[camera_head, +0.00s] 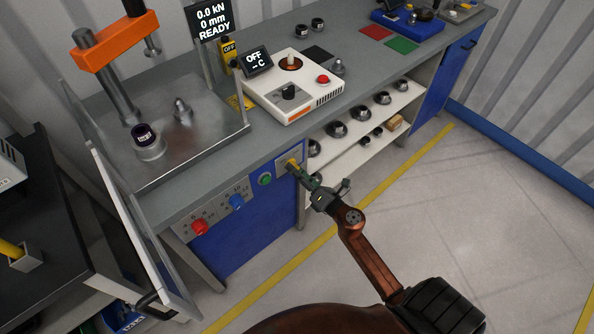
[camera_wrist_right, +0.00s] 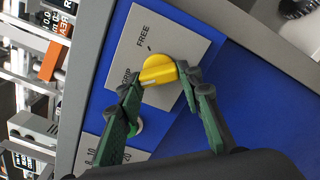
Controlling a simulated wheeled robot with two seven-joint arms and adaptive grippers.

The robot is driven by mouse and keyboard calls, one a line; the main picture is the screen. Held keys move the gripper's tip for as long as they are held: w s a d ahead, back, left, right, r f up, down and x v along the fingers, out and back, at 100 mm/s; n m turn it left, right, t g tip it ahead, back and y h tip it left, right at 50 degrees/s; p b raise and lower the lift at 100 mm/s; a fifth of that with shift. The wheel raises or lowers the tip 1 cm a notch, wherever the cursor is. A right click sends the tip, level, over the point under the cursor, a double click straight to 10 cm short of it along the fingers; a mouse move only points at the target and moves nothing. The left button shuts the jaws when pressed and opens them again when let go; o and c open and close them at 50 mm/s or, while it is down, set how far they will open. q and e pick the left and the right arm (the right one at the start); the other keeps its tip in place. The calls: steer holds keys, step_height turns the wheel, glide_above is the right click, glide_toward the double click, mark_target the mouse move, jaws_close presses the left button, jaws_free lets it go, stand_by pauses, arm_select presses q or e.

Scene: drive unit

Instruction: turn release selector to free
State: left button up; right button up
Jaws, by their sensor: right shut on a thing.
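The release selector (camera_wrist_right: 158,70) is a yellow knob on a grey plate on the blue front of the bench. In the right wrist view the plate (camera_wrist_right: 185,38) reads FREE at one end and a partly hidden word ending in RIP at the other. My right gripper (camera_wrist_right: 163,84) has its green fingers shut on the yellow knob, one on each side. The knob's white mark is close to the partly hidden word. In the head view my right gripper (camera_head: 301,174) reaches the selector (camera_head: 292,164) from the lower right. My left gripper is not in view.
A green button (camera_head: 265,179), a blue knob (camera_head: 237,202) and a red knob (camera_head: 200,227) sit left of the selector on the same front. A display (camera_head: 209,20) reads 0.0 kN, 0 mm, READY. The floor (camera_head: 470,200) at right is clear.

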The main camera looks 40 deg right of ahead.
steer(key=c, duration=0.5)
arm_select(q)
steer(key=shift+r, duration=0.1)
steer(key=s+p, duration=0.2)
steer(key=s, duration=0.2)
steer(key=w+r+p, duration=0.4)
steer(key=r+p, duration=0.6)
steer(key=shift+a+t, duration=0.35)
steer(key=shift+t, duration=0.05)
arm_select(e)
steer(key=shift+r+m, duration=0.15)
steer(key=shift+m, duration=3.9)
steer(key=shift+r+m, duration=0.15)
steer(key=shift+m, duration=3.9)
